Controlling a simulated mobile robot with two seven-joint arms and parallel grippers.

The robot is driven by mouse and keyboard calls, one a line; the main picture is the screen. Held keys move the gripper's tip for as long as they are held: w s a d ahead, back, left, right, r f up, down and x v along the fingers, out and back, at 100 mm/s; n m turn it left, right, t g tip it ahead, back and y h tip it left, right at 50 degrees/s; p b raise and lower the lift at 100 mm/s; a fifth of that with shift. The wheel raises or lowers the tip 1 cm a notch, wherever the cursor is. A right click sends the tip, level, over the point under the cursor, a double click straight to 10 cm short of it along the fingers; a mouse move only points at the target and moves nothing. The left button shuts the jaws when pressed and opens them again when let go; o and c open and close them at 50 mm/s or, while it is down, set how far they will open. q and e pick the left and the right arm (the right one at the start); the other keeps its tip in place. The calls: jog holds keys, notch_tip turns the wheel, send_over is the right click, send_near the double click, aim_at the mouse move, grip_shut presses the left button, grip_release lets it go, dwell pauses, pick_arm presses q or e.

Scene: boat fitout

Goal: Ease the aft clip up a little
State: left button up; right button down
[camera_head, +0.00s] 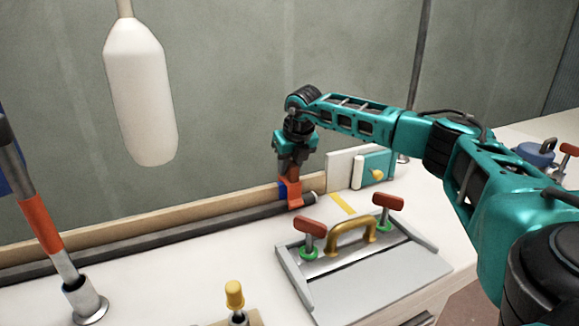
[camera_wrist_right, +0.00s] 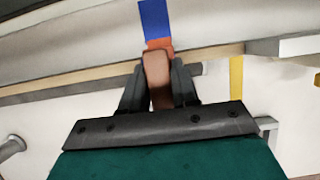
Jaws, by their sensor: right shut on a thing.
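The aft clip (camera_head: 290,192) is an orange piece with a blue part, sitting on the dark rail (camera_head: 180,233) near its right end. My right gripper (camera_head: 293,158) comes down from above and is shut on the clip's upright orange-brown tab. In the right wrist view the tab lies between the two dark fingers of the gripper (camera_wrist_right: 159,85), with the clip's orange and blue part (camera_wrist_right: 156,25) beyond them. I cannot tell whether the clip is clear of the rail. My left gripper is not in view.
A white fender (camera_head: 140,95) hangs at the left. A grey hatch panel (camera_head: 370,275) with a brass handle (camera_head: 350,235) and red-topped latches lies in front of the rail. An orange-banded pole (camera_head: 40,222) stands at the left. A teal box (camera_head: 376,165) is right of the clip.

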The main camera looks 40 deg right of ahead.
jog(key=c, duration=1.2)
grip_release()
jog(key=shift+w+r, duration=0.1)
jog(key=shift+r, duration=0.2)
jog(key=o, duration=0.4)
jog(key=shift+f, duration=0.2)
jog(key=p+v, duration=0.2)
jog(key=v, duration=1.1)
jog(key=shift+a, duration=0.1)
jog(key=shift+f, duration=0.1)
